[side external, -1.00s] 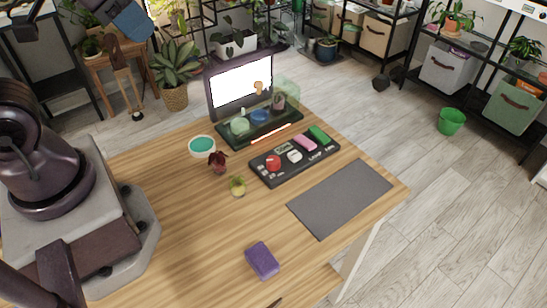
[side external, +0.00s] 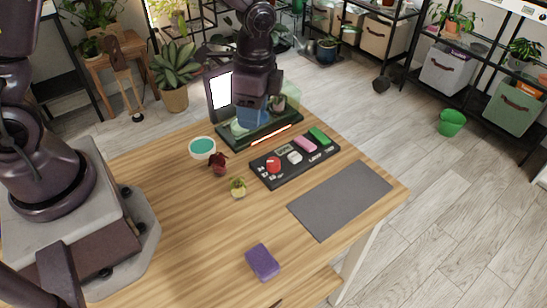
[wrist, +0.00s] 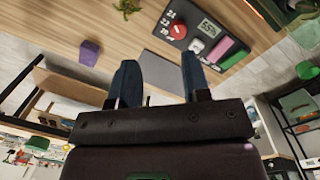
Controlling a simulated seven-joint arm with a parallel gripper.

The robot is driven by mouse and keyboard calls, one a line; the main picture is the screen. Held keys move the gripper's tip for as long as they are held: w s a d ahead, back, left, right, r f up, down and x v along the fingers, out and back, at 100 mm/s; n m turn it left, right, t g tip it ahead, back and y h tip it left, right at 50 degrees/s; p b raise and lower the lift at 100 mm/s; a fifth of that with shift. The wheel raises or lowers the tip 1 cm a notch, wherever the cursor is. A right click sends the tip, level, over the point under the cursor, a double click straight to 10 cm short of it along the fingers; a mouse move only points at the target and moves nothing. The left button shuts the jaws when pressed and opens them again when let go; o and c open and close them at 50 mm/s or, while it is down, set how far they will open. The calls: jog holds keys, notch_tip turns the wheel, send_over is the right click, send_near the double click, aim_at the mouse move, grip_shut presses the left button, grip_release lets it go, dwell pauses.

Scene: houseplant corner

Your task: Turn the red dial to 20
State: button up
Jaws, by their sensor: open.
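The red dial (side external: 273,164) sits at the left end of a black control panel (side external: 285,179) on the wooden table. In the wrist view the red dial (wrist: 178,31) shows near the top, with white numbers beside it, among them 24 and 22. I cannot read where it points. My gripper (side external: 252,120), with blue fingers, is up over the dark tray behind the panel, apart from the dial. In the wrist view my gripper (wrist: 159,58) has its two fingers spread with nothing between them.
The panel also bears a small display (wrist: 208,28), a white knob (side external: 295,157), a pink block (side external: 305,144) and a green block (side external: 319,135). A teal-filled bowl (side external: 202,147) and two small plants stand left. A grey mat (side external: 340,198) and purple block (side external: 262,262) lie nearer.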

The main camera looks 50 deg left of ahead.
aim_at(274, 161)
jog(key=w+f+m, duration=0.1)
jog(key=f, duration=0.3)
jog(key=w+f+m, duration=0.1)
jog(key=f+m, duration=0.1)
jog(key=f, duration=0.3)
jog(key=w+d+f+m, duration=0.1)
jog(key=f+m, duration=0.1)
jog(key=f, duration=0.3)
jog(key=shift+w+d+f+t, duration=0.1)
jog(key=shift+w+f+t, duration=0.15)
jog(key=shift+w+t, duration=0.15)
jog(key=c, duration=0.7)
jog(key=shift+o, duration=0.2)
